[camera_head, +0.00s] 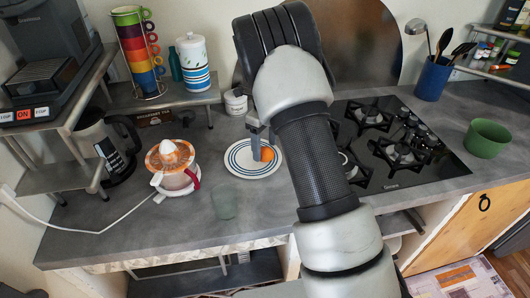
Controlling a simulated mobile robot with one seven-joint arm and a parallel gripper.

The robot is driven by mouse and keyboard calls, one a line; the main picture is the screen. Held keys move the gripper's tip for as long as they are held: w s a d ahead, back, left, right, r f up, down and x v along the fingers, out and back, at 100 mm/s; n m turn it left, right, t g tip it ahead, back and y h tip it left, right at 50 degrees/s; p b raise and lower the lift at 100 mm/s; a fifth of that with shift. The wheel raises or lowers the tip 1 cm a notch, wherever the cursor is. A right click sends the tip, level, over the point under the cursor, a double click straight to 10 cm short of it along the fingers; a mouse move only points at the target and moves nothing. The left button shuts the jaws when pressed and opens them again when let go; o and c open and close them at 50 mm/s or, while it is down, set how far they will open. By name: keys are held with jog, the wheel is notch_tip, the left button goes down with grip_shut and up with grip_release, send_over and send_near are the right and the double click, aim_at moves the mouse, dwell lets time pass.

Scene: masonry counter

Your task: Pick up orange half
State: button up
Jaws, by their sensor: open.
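A small orange half (267,154) sits on a white plate (240,169) with blue rings, in the middle of the counter. My gripper (259,148) is low over the plate, open. One grey finger shows at the left side of the orange half. The other finger is hidden behind my arm or wrist. I cannot tell whether the finger touches the orange half. My arm covers the area just right of the plate.
An orange-topped juicer (172,168) stands left of the plate, with a clear glass (224,202) in front. A small white jar (236,102) stands behind. A black gas hob (400,150) lies right of my arm, and a green bowl (487,138) farther right.

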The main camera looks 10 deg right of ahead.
jog(key=shift+f, duration=0.55)
jog(key=c, duration=1.2)
jog(key=shift+r, duration=0.15)
